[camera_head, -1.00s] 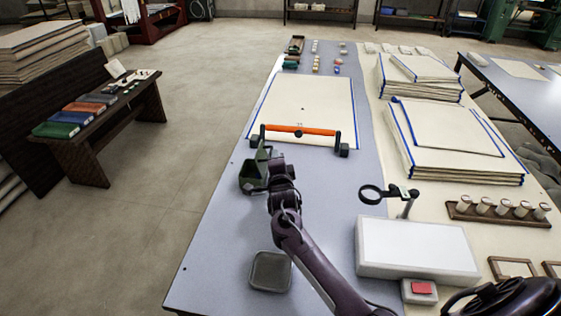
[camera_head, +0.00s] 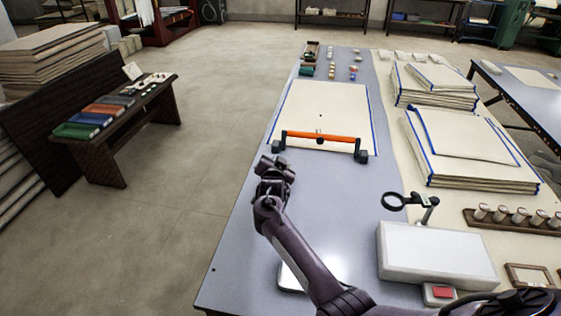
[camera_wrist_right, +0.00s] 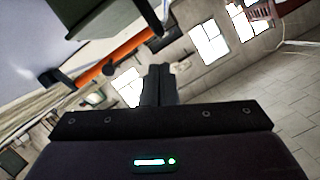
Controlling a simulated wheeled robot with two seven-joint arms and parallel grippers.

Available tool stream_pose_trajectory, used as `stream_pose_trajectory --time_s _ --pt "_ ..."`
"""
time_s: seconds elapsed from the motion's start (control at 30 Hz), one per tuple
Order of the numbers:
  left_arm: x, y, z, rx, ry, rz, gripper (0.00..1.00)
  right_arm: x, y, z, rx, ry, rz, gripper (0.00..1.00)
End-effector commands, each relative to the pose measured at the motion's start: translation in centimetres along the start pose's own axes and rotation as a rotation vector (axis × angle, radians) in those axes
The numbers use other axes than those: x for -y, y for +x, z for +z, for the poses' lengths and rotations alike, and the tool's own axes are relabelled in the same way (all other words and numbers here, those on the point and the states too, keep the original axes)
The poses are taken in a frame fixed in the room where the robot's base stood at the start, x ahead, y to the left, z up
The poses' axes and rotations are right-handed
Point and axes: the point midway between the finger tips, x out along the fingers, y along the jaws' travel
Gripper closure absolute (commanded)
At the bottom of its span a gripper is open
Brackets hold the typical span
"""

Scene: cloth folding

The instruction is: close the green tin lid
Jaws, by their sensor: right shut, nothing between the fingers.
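My right gripper (camera_head: 270,165) is over the left part of the blue-grey table, in front of the orange bar. In the right wrist view its fingers (camera_wrist_right: 158,72) are together with nothing between them. The green tin (camera_wrist_right: 122,25) shows only in part at the upper left of that view, close to the fingers but seemingly apart. In the head view my right gripper and forearm cover the tin's place, so I cannot tell how its lid stands. My left gripper is not in view.
An orange bar with black ends (camera_head: 320,137) lies across a cream cloth (camera_head: 325,105) beyond the gripper. A magnifier (camera_head: 395,201) and a white box (camera_head: 430,250) stand at the right. A small square tray (camera_head: 290,277) is partly behind my arm.

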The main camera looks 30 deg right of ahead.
Motion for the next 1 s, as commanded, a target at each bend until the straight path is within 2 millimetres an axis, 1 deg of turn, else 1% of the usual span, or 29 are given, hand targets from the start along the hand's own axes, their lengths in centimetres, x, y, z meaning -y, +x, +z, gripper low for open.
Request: stream_pose_trajectory --time_s 0.03,0.13,0.27,0.57,1.0 --pt "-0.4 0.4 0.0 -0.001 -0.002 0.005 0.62 0.3 0.1 0.5 0.001 -0.036 0.009 1.00" --pt "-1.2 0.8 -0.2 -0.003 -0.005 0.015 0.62 0.6 0.2 1.1 0.001 -0.109 0.029 1.00" --pt "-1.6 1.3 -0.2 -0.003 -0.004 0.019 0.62 0.8 0.4 1.6 0.000 -0.188 0.051 1.00" --pt "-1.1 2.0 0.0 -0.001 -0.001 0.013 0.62 1.2 0.6 2.3 -0.001 -0.189 0.051 1.00" --pt "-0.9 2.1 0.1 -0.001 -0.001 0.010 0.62 1.2 0.6 2.4 -0.001 -0.188 0.051 1.00"
